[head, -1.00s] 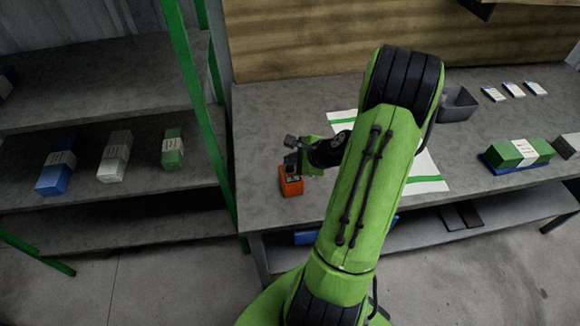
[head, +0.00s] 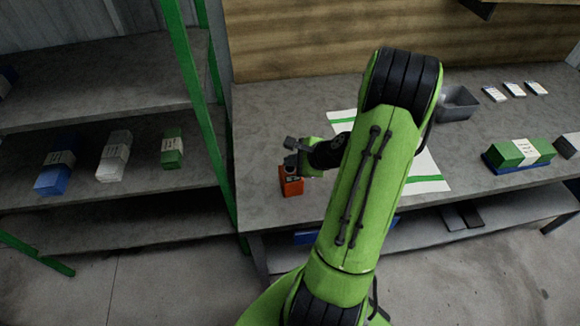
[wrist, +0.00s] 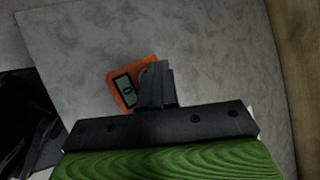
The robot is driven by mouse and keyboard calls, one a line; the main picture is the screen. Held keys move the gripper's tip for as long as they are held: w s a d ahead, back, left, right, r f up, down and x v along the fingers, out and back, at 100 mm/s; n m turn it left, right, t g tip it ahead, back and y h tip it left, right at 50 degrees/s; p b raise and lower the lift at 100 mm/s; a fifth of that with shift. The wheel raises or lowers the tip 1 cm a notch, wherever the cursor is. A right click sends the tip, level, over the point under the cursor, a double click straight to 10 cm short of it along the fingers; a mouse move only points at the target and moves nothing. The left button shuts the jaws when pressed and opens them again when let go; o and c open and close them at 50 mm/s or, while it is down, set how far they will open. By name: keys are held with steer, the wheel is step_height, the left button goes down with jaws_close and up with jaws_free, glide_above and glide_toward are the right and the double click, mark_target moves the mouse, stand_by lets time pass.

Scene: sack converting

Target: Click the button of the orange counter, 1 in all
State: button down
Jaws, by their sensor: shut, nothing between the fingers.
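The orange counter (head: 291,186) stands on the grey table near its left front edge. In the wrist view the counter (wrist: 117,93) shows its orange rim and a small display (wrist: 127,90); the fingers cover its right part, and I cannot see its button. My gripper (head: 290,165) is shut and empty, with its fingertips over the top of the counter. In the wrist view the closed fingers (wrist: 154,80) overlap the counter. I cannot tell whether they touch it.
A white sheet with green stripes (head: 428,170) lies under my arm. A grey tray (head: 458,104), several white cards (head: 514,89) and a green packet (head: 519,152) are to the right. A shelf (head: 110,200) with a green post (head: 190,90) stands close on the left.

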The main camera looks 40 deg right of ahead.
mark_target(293, 169)
steer(key=shift+f+b, duration=0.4)
steer(key=shift+f, duration=0.15)
stand_by(0.4)
steer(key=shift+r+p, duration=0.85)
steer(key=shift+r, duration=0.1)
step_height(293, 169, up, 5)
steer(key=p, duration=0.4)
steer(key=shift+r+p, duration=0.15)
steer(key=shift+p, duration=0.25)
